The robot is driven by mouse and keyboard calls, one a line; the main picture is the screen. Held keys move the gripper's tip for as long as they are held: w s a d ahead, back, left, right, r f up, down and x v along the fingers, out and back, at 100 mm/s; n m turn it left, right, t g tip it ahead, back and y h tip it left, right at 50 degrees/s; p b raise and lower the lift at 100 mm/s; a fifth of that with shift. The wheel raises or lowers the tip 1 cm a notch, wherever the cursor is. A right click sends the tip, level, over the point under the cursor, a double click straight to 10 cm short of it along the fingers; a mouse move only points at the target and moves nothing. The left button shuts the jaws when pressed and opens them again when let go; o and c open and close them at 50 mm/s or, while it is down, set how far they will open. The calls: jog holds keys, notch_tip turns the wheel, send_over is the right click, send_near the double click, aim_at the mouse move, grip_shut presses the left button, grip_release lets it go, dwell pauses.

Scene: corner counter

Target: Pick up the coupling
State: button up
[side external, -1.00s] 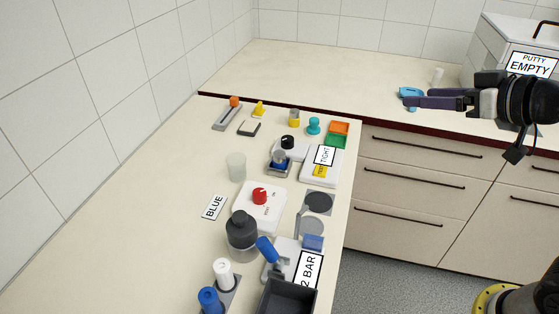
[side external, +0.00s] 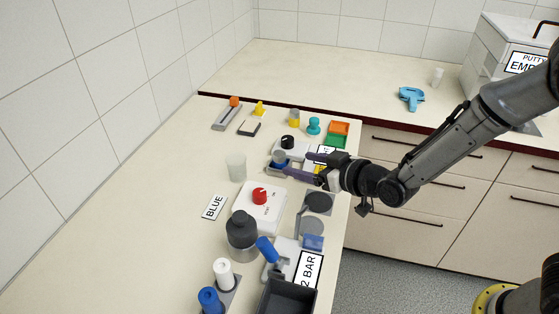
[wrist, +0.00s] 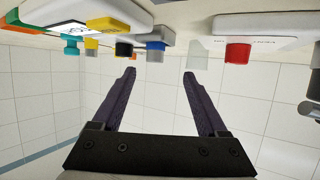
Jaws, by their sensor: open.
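A short grey cylindrical piece with blue around it, which looks like the coupling (side external: 279,158), stands in a small blue-edged holder (side external: 271,170) on the counter. It also shows in the wrist view as a blue and grey piece (wrist: 156,46), beyond the fingertips and roughly between them. My gripper (side external: 297,164) is just right of it, reaching in from the right, fingers apart. In the wrist view my gripper (wrist: 158,74) is open with nothing between its fingers. The near finger partly hides the holder in the side view.
A white box with a red knob (side external: 260,196), a frosted cup (side external: 236,167) and a black knob (side external: 288,142) stand close by. A dark bottle (side external: 241,232) and a dark bin (side external: 287,297) are nearer. A blue tool (side external: 411,97) lies on the back counter.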

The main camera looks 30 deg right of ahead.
aim_at(284, 156)
jog(key=x, duration=0.4)
jog(key=shift+w, duration=0.1)
jog(key=shift+d+x, duration=0.15)
jog(key=shift+x, duration=1.2)
jog(key=shift+d+x, duration=0.2)
jog(key=shift+x, duration=1.1)
jog(key=shift+w+r, duration=0.15)
grip_shut()
